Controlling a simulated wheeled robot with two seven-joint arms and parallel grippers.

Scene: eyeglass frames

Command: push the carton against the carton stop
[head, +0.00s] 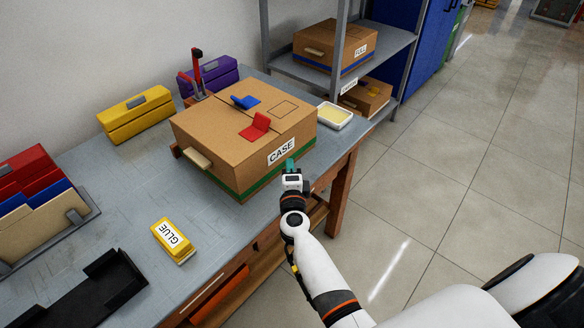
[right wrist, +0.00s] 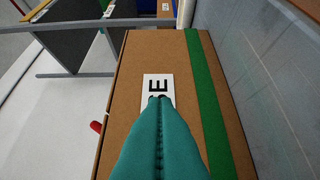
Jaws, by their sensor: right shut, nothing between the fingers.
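The brown carton (head: 225,128) labelled CASE stands on the grey workbench, with a green stripe low on its side. A red piece (head: 257,124) and a blue piece (head: 245,101) sit on its top. In the right wrist view the carton (right wrist: 150,55) fills the middle, its label partly hidden by my fingers. My right gripper (head: 290,164) is shut and empty, its teal fingertips (right wrist: 160,100) at the labelled side; I cannot tell if they touch. A red upright device (head: 197,70) stands behind the carton; I cannot tell if it is the carton stop. My left gripper is out of view.
Yellow (head: 136,118) and purple (head: 210,78) boxes stand behind the carton. A white tray (head: 333,116) is close to its right. A yellow GLUE box (head: 172,242), a folder rack (head: 92,200) and a black tray (head: 85,293) are left. A metal shelf (head: 378,50) stands beyond.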

